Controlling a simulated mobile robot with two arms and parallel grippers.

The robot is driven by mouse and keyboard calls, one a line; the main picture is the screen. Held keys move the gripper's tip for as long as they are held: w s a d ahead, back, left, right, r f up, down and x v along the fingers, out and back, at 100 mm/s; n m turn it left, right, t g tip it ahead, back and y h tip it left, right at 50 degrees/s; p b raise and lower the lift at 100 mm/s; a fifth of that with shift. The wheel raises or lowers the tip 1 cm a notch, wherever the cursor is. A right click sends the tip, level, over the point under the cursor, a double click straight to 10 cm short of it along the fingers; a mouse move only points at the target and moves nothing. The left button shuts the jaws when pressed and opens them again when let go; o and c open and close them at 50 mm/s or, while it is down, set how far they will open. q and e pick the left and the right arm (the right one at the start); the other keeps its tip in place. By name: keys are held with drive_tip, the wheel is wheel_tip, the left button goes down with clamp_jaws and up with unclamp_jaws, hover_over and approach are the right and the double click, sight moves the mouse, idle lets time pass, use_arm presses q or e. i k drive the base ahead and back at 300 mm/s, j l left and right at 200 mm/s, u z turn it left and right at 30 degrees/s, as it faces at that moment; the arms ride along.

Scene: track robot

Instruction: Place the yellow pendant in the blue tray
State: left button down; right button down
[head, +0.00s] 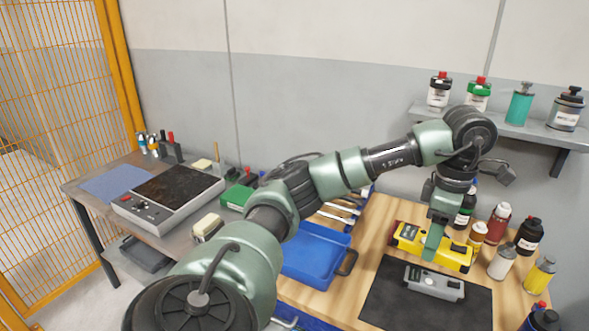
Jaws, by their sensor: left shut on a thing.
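The yellow pendant (460,257) is at the right, above or on the wooden bench top, behind the black mat. My left gripper (433,243) points down and is shut on the pendant, its fingers covering part of the middle. Whether the pendant touches the bench is hard to tell. The blue tray (308,276) sits left of it on the bench and looks empty where visible. My left arm hides part of the tray's left side. My right gripper is not in view.
A grey device (435,284) lies on the black mat (390,305) in front of the pendant. Several bottles, including a white one (502,262), stand close on its right. A wall shelf (500,128) with containers is above. A hotplate (165,205) stands on the left table.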

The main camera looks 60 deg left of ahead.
sight(293, 252)
drive_tip(key=k+j+z, duration=0.1)
drive_tip(key=j, duration=0.35)
drive_tip(key=k+j+z, duration=0.1)
drive_tip(key=k+j, duration=0.15)
drive_tip(key=j, duration=0.2)
drive_tip(key=k+j+z, duration=0.1)
drive_tip(key=j, duration=0.3)
drive_tip(key=k+j+z, duration=0.1)
drive_tip(key=k+j, duration=0.2)
drive_tip(key=j, duration=0.15)
drive_tip(key=k+j+z, duration=0.15)
drive_tip(key=j, duration=0.2)
drive_tip(key=k+j, duration=0.05)
